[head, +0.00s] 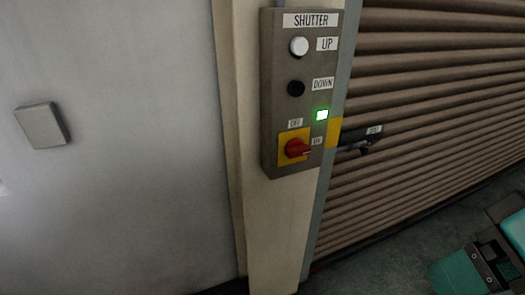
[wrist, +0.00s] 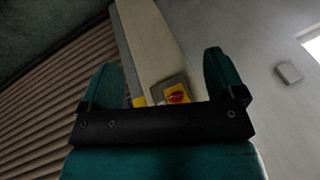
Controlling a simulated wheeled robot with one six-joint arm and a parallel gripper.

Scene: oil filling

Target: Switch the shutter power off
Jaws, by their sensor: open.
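The grey shutter control box (head: 268,85) is fixed to a cream post. Its red rotary switch (head: 297,148) sits on a yellow plate (head: 284,137) low on the box, its handle turned right toward the ON label (head: 317,141). The OFF label (head: 295,123) is above the plate. A small green lamp (head: 322,114) is lit. In the wrist view the red switch (wrist: 177,97) shows between the two teal fingers of my gripper (wrist: 160,65), partly hidden by the black gripper bar. My gripper is open and empty, apart from the switch.
A white UP button (head: 299,46) and a black DOWN button (head: 296,88) sit above the switch. A dark latch (head: 357,143) juts out at the right by the brown ribbed shutter (head: 430,110). A grey wall plate (head: 42,125) is at the left.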

